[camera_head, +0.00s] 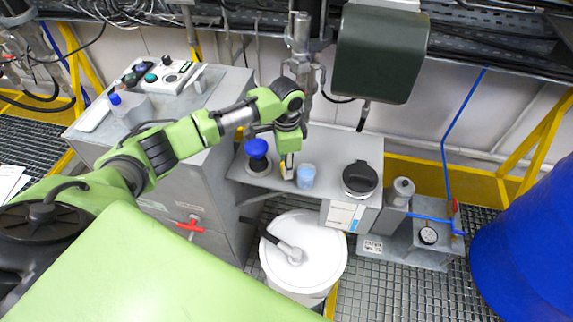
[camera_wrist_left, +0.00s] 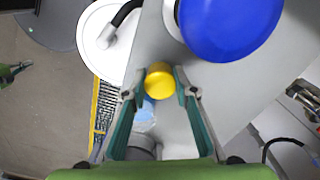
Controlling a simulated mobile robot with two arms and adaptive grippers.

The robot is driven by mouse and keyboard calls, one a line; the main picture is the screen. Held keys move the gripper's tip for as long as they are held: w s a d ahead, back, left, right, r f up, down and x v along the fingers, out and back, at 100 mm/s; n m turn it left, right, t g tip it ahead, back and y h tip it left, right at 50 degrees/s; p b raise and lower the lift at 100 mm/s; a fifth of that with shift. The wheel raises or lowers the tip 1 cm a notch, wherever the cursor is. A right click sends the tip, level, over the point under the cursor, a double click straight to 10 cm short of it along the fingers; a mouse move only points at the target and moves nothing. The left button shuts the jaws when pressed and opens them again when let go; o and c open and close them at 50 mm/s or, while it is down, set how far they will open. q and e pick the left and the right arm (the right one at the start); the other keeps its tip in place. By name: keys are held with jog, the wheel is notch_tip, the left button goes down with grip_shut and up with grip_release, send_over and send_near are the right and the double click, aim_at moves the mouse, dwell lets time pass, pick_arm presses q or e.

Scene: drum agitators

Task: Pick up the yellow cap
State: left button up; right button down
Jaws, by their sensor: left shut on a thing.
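The yellow cap (camera_wrist_left: 158,76) is round and sits between the two fingertips of my left gripper (camera_wrist_left: 161,88) in the left wrist view. The fingers touch it from both sides, so the gripper is shut on it. In the head view my left gripper (camera_head: 289,164) points down over the grey bench shelf (camera_head: 340,150). There the cap is mostly hidden behind the fingers. I cannot tell whether the cap still touches what is under it. My right gripper does not show.
A blue-topped container (camera_head: 256,148) stands left of the gripper, and a light blue cup (camera_head: 306,175) close on its right. A black-lidded jar (camera_head: 359,178) is further right. A white drum (camera_head: 310,250) stands below the shelf. A dark grey box (camera_head: 382,55) hangs above.

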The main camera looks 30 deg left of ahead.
pick_arm(q)
jog(key=s+d+r+p, duration=0.8)
jog(key=d+r, duration=0.3)
jog(key=shift+d+r, duration=0.3)
jog(key=shift+r, duration=0.05)
dwell(0.4)
